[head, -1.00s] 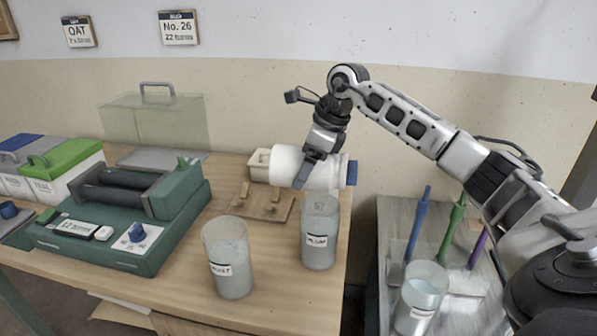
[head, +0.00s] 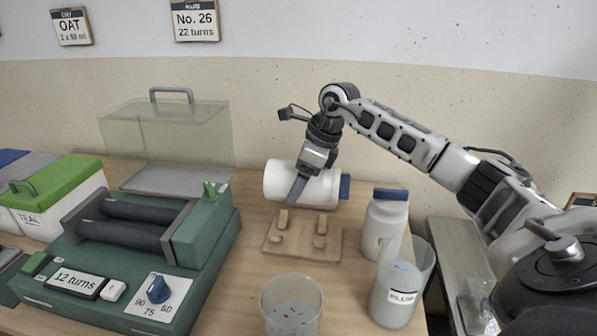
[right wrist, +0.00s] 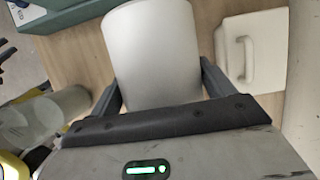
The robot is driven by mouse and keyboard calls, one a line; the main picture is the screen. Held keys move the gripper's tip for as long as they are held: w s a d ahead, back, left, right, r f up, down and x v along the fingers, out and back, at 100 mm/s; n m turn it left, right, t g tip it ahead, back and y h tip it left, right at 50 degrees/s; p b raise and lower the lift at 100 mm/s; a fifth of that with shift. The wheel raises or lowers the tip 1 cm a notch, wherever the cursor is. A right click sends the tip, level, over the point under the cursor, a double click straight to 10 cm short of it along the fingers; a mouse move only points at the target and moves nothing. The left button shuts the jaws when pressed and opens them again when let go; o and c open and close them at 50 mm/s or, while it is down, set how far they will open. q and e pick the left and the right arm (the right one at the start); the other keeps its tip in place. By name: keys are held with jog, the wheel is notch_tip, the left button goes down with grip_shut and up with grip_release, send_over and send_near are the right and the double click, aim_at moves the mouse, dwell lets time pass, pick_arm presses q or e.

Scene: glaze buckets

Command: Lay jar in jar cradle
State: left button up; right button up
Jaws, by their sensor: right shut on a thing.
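A white jar with a blue lid (head: 275,180) lies on its side in my right gripper (head: 301,188), its lid pointing right. The fingers are shut around the jar's body, one on each side, as the right wrist view shows the jar (right wrist: 155,50) between them. The wooden jar cradle (head: 275,250) with upright pegs stands on the table, just below the held jar in the head view. The jar appears above or behind the cradle; the exact gap is hard to tell. My left gripper is not in view.
A second white jar with a blue lid (head: 378,225) stands right of the cradle. A green roller machine (head: 205,245) is at left. A cream lidded box (right wrist: 270,65) shows in the right wrist view.

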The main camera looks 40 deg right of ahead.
jog(key=shift+w+f+b, duration=0.15)
jog(key=shift+f+b, duration=1.5)
jog(key=shift+f, duration=0.3)
notch_tip(320, 180, down, 3)
jog(key=b, duration=0.2)
jog(key=shift+f+b, duration=0.2)
jog(key=shift+b, duration=0.1)
jog(key=shift+f+b, duration=0.55)
jog(key=shift+f, duration=0.35)
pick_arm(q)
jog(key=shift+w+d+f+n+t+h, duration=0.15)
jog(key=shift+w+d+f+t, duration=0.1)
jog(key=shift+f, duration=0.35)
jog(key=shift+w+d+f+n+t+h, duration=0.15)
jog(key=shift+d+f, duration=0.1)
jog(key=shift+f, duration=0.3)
pick_arm(e)
jog(key=shift+f, duration=0.15)
jog(key=o, duration=1.2)
jog(key=shift+f, duration=0.25)
pick_arm(q)
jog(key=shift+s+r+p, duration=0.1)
jog(key=shift+p, duration=0.25)
pick_arm(e)
jog(key=v, duration=1.6)
jog(key=shift+r, duration=0.2)
